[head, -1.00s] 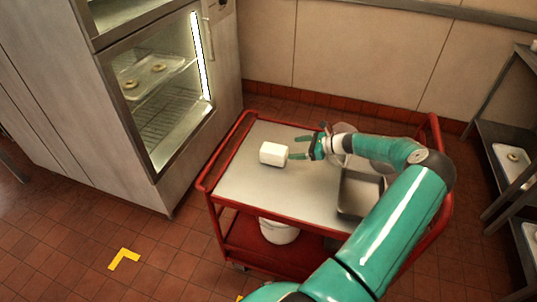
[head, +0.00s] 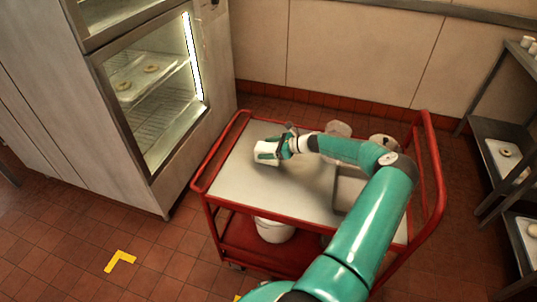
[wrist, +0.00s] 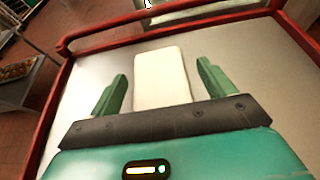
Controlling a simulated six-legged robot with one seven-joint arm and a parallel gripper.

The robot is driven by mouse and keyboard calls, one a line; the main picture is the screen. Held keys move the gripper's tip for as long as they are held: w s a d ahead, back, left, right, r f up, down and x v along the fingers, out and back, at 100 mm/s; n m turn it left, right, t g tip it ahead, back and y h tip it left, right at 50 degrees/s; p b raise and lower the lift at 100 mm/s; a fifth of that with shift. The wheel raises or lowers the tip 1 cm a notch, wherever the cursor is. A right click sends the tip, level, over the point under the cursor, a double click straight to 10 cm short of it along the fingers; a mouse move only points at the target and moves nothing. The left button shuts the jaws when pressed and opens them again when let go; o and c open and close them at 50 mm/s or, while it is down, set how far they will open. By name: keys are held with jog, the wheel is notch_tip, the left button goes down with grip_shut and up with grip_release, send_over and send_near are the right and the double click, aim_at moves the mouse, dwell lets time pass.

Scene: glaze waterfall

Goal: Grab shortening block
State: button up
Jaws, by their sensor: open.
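The shortening block (head: 265,149) is a white rectangular block on the grey top of the red cart, toward its far left part. In the wrist view the block (wrist: 161,78) lies between the two green fingers. My gripper (head: 268,151) is open around the block, with a finger on each side. In the wrist view my gripper (wrist: 160,85) shows a gap between each finger and the block. The block's near end is hidden behind the gripper's dark palm bar.
The red cart (head: 222,203) has raised rails. A metal pan (head: 346,190) and round containers (head: 338,129) stand right of the block. A glass-fronted cabinet (head: 150,100) is at left, a shelf rack (head: 500,160) at right. The cart's front left top is clear.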

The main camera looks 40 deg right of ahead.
jog(key=c, duration=1.4)
jog(key=shift+r, duration=0.1)
